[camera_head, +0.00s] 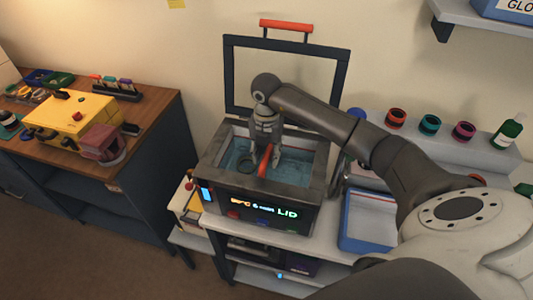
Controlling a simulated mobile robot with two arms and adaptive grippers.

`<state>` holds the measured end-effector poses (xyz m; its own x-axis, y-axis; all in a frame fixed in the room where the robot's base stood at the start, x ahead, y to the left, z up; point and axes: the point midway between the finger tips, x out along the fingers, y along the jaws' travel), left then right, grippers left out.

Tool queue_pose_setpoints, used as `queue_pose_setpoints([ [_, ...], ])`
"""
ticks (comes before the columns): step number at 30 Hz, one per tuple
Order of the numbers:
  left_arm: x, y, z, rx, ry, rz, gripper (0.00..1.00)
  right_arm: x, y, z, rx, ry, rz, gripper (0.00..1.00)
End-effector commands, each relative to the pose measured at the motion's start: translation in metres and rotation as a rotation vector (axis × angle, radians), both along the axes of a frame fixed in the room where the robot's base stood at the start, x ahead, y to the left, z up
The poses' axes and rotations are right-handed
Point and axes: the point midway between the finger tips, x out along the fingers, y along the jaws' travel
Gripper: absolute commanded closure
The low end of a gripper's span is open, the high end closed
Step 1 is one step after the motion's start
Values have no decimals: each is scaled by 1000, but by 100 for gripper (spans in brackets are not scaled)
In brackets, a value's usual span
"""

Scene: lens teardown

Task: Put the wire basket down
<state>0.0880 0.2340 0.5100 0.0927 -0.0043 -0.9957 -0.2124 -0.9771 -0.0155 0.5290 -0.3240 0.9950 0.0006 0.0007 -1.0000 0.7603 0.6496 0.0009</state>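My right gripper (265,160) points down into an open, water-filled tank (319,190) with a lit front panel. Its two fingers look spread, one on each side of a red bar (264,162), with gaps between; it looks open. The red bar seems to be the handle of the wire basket. The basket's mesh is too small and dark to make out, so I cannot tell whether it rests on the tank floor. A dark ring (245,166) shows in the water left of the bar. My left gripper is not in view.
The tank's framed lid (343,76) stands raised behind, with a red handle (286,26) on top. A blue tray (346,222) lies right of the tank. Several coloured jars (429,124) stand on a rack behind my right arm. A yellow machine (72,118) sits on the left cabinet.

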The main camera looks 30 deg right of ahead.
Motion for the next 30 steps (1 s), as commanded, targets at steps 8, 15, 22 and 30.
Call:
queue_pose_setpoints([
  [8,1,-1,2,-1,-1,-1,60,0,0,3,0,0,0,61],
  [15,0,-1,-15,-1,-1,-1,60,2,0,34,-1,-7,1,61],
  [22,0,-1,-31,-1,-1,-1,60,2,0,86,0,-6,0,61],
  [30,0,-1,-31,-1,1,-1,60,0,-1,118,-1,-2,-1,61],
])
